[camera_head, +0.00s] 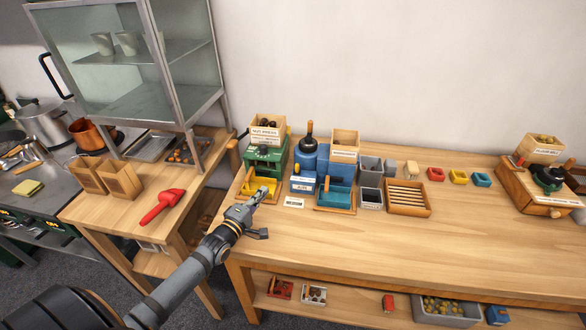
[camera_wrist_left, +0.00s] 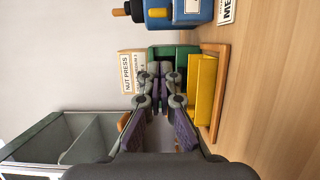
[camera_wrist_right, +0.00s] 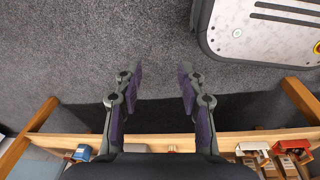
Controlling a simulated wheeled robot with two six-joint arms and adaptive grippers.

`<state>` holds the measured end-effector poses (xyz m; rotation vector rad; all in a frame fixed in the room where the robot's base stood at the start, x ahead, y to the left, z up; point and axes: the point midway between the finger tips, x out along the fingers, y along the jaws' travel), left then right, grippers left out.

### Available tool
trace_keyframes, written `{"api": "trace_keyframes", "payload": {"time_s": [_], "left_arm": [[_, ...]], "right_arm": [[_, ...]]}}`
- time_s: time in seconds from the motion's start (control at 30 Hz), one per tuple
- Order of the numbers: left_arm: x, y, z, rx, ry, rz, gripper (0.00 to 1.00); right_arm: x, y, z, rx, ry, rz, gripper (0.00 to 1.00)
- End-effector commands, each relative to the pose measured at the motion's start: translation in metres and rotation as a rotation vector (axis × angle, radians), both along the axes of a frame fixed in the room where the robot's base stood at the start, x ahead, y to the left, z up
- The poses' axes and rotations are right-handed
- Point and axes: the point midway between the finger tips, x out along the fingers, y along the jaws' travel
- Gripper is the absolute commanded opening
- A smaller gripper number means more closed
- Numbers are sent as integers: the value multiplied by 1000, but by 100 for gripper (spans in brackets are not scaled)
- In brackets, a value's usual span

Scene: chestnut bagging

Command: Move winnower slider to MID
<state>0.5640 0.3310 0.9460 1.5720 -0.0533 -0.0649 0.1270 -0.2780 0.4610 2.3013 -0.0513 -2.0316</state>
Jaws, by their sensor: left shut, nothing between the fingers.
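The blue machine (camera_head: 307,160), which I take to be the winnower, stands at the back left of the long table with a black, orange-tipped handle (camera_head: 309,130) on top. In the left wrist view, part of the blue machine (camera_wrist_left: 190,12) shows at the top edge, with a yellow-tipped knob (camera_wrist_left: 157,13). I cannot make out the slider's setting. My left gripper (camera_head: 258,194) is shut and empty, in front of the green nut press (camera_head: 265,157) and its yellow tray (camera_head: 262,187), apart from the blue machine. My right gripper (camera_wrist_right: 159,72) is open and empty above the floor.
A teal tray (camera_head: 335,195), grey bins (camera_head: 371,198) and a slatted wooden tray (camera_head: 408,198) stand right of my left gripper. Small coloured boxes (camera_head: 458,176) sit further right. The table's front middle is clear. A glass cabinet (camera_head: 130,70) stands at left.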

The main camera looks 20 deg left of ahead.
Motion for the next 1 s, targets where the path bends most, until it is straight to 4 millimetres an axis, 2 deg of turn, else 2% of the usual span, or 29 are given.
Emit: {"api": "trace_keyframes", "payload": {"time_s": [0.1, 0.27, 0.37, 0.47, 0.6, 0.73, 0.87, 1.0], "left_arm": [[9, -1, -4, 1, -3, -1, 0], [32, -4, -11, 5, -3, -8, 0], [42, -5, -12, 6, -2, -10, 0], [51, -4, -11, 5, -5, 1, 0], [75, -6, -10, -4, -7, 1, 0], [102, -8, -6, -4, -6, 0, 0], [114, -26, -1, -5, -2, -1, 0], [123, -35, 0, -1, -1, 0, 0]], "right_arm": [[-25, 0, -15, -1, 37, -1, 40], [-41, -1, -50, -1, 61, -2, 40], [-37, -1, -73, -1, 55, -1, 40], [-23, -1, -93, -1, 34, -1, 40], [-7, -1, -122, -1, 8, 0, 40], [-11, -1, -135, -1, 13, 0, 40], [-18, -1, -132, -2, 25, 0, 40], [-22, -1, -132, -2, 31, 0, 40]]}}
